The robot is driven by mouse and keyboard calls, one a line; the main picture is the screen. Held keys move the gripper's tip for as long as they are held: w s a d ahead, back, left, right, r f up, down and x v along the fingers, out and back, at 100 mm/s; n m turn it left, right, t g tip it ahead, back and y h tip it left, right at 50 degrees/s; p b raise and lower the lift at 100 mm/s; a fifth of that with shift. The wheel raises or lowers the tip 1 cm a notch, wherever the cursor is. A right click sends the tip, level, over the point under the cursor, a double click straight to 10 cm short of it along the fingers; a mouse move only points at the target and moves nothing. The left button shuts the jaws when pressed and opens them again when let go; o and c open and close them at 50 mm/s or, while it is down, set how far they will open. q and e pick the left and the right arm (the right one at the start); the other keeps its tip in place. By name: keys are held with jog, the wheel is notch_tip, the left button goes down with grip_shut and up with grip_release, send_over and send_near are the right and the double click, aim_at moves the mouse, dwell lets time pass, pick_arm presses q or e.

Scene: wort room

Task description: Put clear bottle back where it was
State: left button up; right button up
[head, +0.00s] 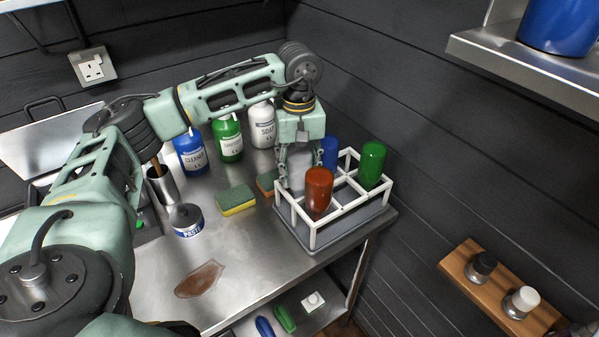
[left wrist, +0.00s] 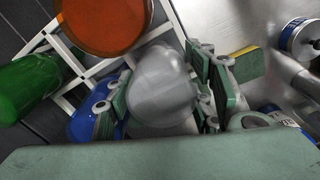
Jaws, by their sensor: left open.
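The clear bottle (head: 298,168) stands at the left end of the white rack (head: 313,238), apparently in a compartment; its base is hidden by the rack bars and the red bottle. My left gripper (head: 299,178) points down over it with its fingers open, one on each side. In the left wrist view the clear bottle (left wrist: 160,85) lies between the finger pads (left wrist: 158,92), with a visible gap on the right side; whether the left finger touches cannot be told. The rack also holds a red bottle (head: 318,188), a blue bottle (head: 329,152) and a green bottle (head: 372,162). My right gripper is not in view.
Sponges (head: 236,201), a tin (head: 186,219), a metal cup (head: 163,186) and cleaner (head: 190,154), sanitizer (head: 229,139) and soap (head: 262,127) bottles stand left of the rack. A brown spill (head: 199,280) lies near the front edge. Dark walls close off the back and right.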

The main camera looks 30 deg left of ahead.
pick_arm(q)
notch_tip(320, 180, up, 10)
jog(key=shift+f+b, duration=0.2)
jog(key=shift+b, duration=0.85)
jog(key=shift+r, duration=0.35)
jog(key=shift+s, duration=0.1)
